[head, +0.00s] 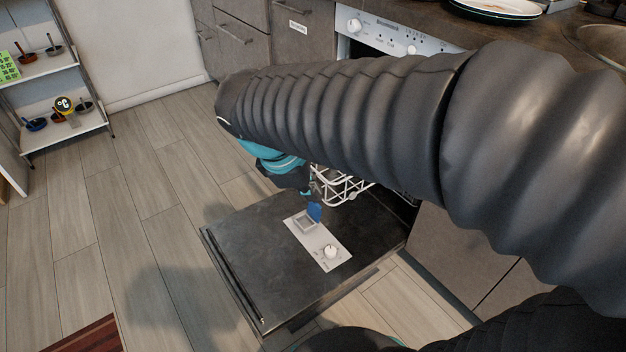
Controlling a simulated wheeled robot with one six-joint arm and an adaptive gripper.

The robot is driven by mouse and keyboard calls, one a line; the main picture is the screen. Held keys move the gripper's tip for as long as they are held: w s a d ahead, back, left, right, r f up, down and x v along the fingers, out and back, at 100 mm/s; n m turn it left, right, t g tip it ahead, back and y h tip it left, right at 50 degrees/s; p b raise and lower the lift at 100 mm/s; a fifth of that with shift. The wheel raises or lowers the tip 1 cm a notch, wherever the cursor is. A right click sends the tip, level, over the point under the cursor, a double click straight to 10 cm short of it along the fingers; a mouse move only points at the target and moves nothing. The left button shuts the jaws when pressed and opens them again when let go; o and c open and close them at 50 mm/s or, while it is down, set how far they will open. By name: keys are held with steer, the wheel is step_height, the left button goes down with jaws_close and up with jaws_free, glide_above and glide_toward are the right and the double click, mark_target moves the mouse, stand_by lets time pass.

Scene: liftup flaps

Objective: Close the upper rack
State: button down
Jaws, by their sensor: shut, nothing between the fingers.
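The dishwasher door (270,260) is folded down flat, low over the floor, with a light panel and a round knob on it. Part of a white wire rack (345,187) shows past my arm, sticking out over the inner end of the door. My arm hides most of the rack and the dishwasher's opening, so I cannot tell for sure which rack this is. My gripper (315,213) points down at the rack's outer end, with blue fingertips in view above the door's panel. It is shut and empty; I cannot tell whether it touches the rack.
The dishwasher's control panel (385,35) sits under the dark countertop (560,35), which holds a plate (498,8). Grey cabinets (240,40) run along the left. A shelf unit (60,100) with small pans stands far left.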

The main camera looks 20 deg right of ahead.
steer(key=w+a+n+t+h, duration=0.1)
steer(key=w+a+n+h, duration=0.3)
steer(key=w+a+n, duration=0.4)
steer(key=b, duration=0.2)
glide_toward(322, 182)
steer(key=shift+n, duration=0.3)
steer(key=x, duration=0.5)
steer(key=shift+s+a+f, duration=0.2)
steer(key=shift+a+f, duration=0.05)
steer(key=shift+f, duration=0.25)
steer(key=shift+w+d, duration=0.25)
steer(key=shift+d, duration=0.4)
